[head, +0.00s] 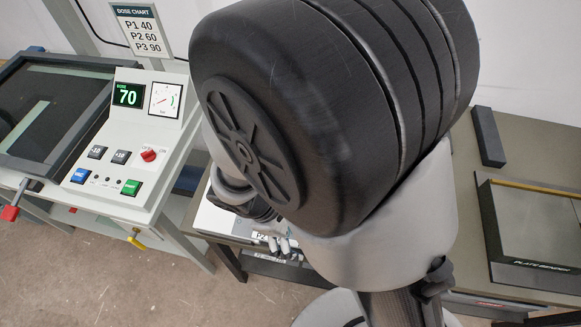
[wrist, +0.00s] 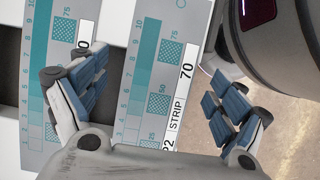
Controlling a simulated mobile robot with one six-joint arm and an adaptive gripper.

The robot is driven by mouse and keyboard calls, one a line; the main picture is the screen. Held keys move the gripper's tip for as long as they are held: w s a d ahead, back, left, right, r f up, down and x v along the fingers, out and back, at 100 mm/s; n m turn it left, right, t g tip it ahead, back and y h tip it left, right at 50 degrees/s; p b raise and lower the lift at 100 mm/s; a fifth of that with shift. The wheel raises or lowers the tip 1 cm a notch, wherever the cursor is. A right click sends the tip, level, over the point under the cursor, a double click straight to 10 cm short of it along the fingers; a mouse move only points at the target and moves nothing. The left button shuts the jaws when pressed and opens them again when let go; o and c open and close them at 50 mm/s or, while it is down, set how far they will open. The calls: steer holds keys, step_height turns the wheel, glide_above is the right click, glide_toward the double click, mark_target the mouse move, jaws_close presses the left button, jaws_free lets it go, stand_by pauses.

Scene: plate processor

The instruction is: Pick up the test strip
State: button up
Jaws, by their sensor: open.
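In the wrist view a test strip (wrist: 172,45) lies between my open fingers. It has teal graded steps, checked patches and a white label reading "STRIP" and "70", with "P2" partly cut off. My gripper (wrist: 152,68) is open, with blue pads on both fingers. A second, similar strip (wrist: 62,30) lies to its left, and my left finger overlaps it in the picture. I cannot tell whether either finger touches a strip. In the head view my gripper (head: 284,244) shows small below my arm, which hides most of the strips' place.
A console (head: 126,140) at left shows 70, with a dial, knob and buttons. A dose chart (head: 139,32) stands behind it. A dark-framed glass unit (head: 45,110) is at far left. A plate unit (head: 535,225) sits on the right table. Bare floor shows at front left.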

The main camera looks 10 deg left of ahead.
steer(key=shift+c, duration=0.5)
steer(key=c, duration=0.8)
steer(key=shift+r, duration=0.1)
